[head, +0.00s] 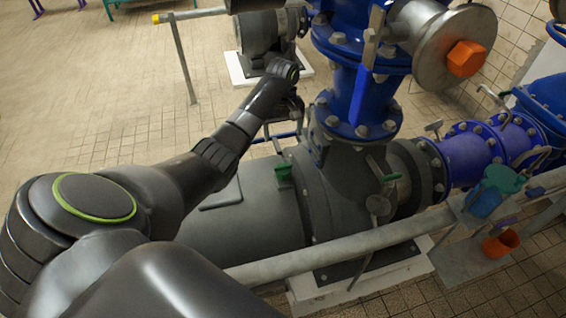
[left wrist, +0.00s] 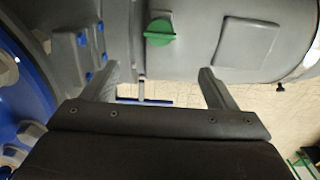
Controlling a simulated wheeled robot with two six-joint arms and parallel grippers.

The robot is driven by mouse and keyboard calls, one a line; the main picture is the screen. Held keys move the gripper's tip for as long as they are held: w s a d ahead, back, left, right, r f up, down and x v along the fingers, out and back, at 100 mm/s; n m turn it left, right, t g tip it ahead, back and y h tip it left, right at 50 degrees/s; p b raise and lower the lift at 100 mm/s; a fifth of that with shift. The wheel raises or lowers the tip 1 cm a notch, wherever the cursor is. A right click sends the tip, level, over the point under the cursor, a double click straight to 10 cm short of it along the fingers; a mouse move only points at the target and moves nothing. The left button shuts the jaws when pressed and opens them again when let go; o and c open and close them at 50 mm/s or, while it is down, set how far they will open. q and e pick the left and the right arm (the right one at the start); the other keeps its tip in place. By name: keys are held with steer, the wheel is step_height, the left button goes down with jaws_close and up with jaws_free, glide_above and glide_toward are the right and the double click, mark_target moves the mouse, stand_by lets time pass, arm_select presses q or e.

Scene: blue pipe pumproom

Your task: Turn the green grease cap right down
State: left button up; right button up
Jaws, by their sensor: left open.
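The green grease cap (head: 283,172) sits on top of the grey pump housing (head: 250,208), left of its large flange. It also shows in the left wrist view as a green disc with a raised bar (left wrist: 160,32). My left gripper (head: 284,124) is beyond and above the cap in the head view. In the left wrist view its two fingers (left wrist: 158,72) are spread and empty, with the cap ahead of them, apart from both. A second green piece (head: 389,177) shows farther right, by the pump neck. My right gripper is not in view.
Blue flanged pipework (head: 360,97) rises right of the gripper, with an orange hexagonal piece (head: 466,58) beside it. A grey rail (head: 340,243) crosses in front of the pump. Coloured cups, one orange (head: 500,243), are at the right. Tiled floor (head: 90,95) is open at left.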

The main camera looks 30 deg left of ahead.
mark_target(283, 166)
arm_select(q)
step_height(283, 166, down, 13)
steer(key=shift+f+b, duration=0.1)
steer(key=shift+b, duration=0.65)
steer(key=shift+f, duration=0.6)
steer(key=c, duration=0.9)
steer(key=shift+c, duration=0.5)
